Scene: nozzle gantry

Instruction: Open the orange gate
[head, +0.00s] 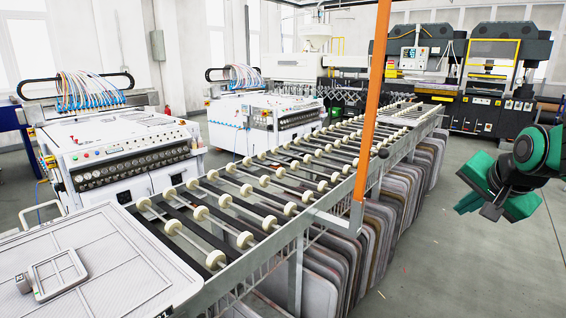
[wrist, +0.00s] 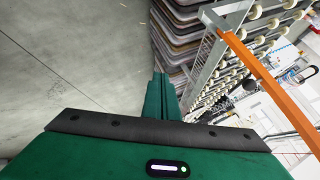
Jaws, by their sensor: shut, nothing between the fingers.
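The orange gate shows as a tall orange bar (head: 372,90) at the right side of the roller conveyor in the head view. It stands upright, and its foot is near a pale metal bracket on the conveyor frame. My green gripper (head: 467,204) is at the right of the head view, apart from the bar. Its fingers (wrist: 158,82) are shut together and empty in the wrist view.
The roller conveyor (head: 262,222) runs from the near left to the back. Several grey panels (head: 345,255) stand upright beneath it. White machines (head: 115,150) stand at the left, and dark presses (head: 490,90) at the back right. The floor (head: 455,265) around my gripper is clear.

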